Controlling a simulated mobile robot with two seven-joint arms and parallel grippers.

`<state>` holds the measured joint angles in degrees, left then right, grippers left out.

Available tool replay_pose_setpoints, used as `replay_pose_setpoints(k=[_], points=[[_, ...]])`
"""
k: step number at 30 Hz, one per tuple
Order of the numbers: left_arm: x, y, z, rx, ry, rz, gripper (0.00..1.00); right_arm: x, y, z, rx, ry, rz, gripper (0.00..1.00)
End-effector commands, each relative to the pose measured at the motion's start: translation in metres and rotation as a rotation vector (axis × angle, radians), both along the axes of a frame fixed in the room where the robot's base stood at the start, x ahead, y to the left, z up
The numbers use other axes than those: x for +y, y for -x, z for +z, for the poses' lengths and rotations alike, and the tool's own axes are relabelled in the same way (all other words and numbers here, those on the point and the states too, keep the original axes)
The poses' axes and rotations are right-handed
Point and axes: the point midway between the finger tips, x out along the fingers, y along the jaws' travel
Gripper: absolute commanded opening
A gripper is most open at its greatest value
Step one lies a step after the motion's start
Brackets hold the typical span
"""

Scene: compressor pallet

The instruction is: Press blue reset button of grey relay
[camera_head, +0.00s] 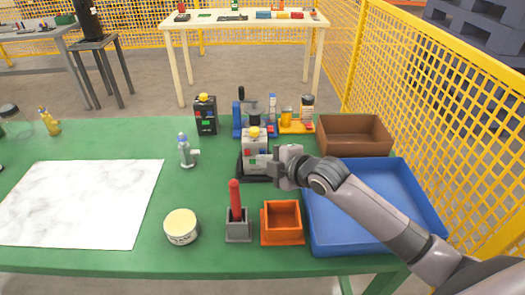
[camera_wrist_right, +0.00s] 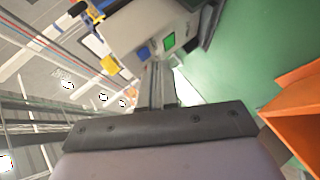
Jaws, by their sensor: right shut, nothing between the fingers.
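The grey relay (camera_head: 255,143) stands upright near the middle of the green table, with a yellow knob on top and coloured buttons on its front. In the right wrist view its face (camera_wrist_right: 164,26) shows a blue button (camera_wrist_right: 143,53) beside a green button (camera_wrist_right: 168,42). My right gripper (camera_head: 276,170) is shut and empty, at the relay's lower right front. In the wrist view its fingertips (camera_wrist_right: 160,68) lie just below the two buttons, close to the relay's face. I cannot tell whether they touch it. My left gripper is out of view.
A black relay (camera_head: 206,117) stands behind left. A red-handled tool in a grey holder (camera_head: 237,228) and an orange bin (camera_head: 282,239) stand in front. A blue tray (camera_head: 336,241) lies under my right arm.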

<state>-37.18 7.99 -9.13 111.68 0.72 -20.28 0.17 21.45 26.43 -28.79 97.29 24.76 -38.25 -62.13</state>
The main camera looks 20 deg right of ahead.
Motion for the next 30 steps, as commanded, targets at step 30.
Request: replay_pose_setpoints(k=[30], points=[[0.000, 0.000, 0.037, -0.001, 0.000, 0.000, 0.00, 0.017, 0.059, 0.000, 0.001, -0.002, 0.002, 0.00]])
